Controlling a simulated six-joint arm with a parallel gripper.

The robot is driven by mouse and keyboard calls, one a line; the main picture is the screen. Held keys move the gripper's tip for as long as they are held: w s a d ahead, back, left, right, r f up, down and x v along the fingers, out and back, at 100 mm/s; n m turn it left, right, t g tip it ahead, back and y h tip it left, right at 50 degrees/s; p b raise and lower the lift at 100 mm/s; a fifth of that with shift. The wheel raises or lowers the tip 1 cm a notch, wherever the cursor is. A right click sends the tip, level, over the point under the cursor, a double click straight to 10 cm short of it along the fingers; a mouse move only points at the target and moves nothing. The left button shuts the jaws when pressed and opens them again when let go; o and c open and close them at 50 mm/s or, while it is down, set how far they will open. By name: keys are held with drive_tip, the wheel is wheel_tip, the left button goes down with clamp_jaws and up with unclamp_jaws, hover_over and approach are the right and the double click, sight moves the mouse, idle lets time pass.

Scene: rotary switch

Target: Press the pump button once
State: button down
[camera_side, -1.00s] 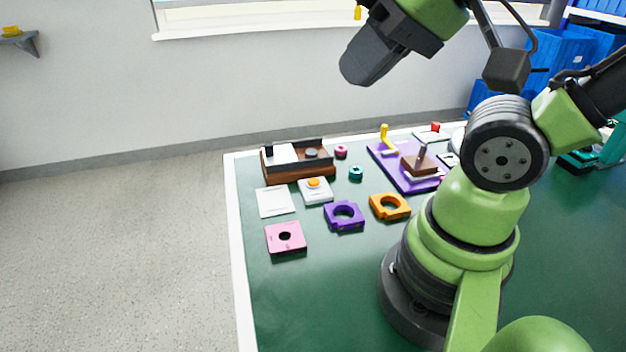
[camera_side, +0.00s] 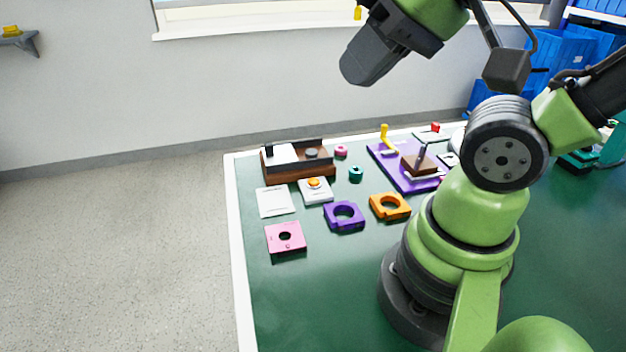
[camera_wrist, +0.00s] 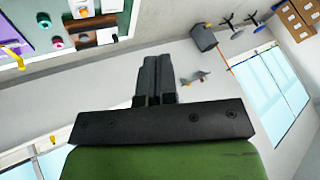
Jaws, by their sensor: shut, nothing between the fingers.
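A round orange button (camera_side: 314,183) sits on a small white block on the green table in the side view; I take it to be the pump button. In the wrist view it is small, on a white block (camera_wrist: 82,8) at the upper left. My gripper (camera_side: 355,70) is high above the table, up and to the right of the button and well apart from it. Its fingers (camera_wrist: 156,65) are together and empty in the wrist view.
A wooden tray (camera_side: 302,176) stands behind the button, and a white plate (camera_side: 276,202) lies left of it. Purple (camera_side: 344,225), orange (camera_side: 390,213) and pink (camera_side: 286,250) holed blocks lie nearer. A purple board (camera_side: 385,160) with a yellow handle lies to the right.

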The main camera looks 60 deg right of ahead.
idle(0.6)
drive_tip(key=n+t+y, duration=0.1)
drive_tip(key=n, duration=3.4)
hover_over(315, 179)
wheel_tip(315, 179, down, 18)
drive_tip(key=f, duration=0.1)
drive_tip(key=shift+r, duration=0.25)
drive_tip(key=shift+f, duration=4.4)
drive_tip(key=shift+f, duration=0.15)
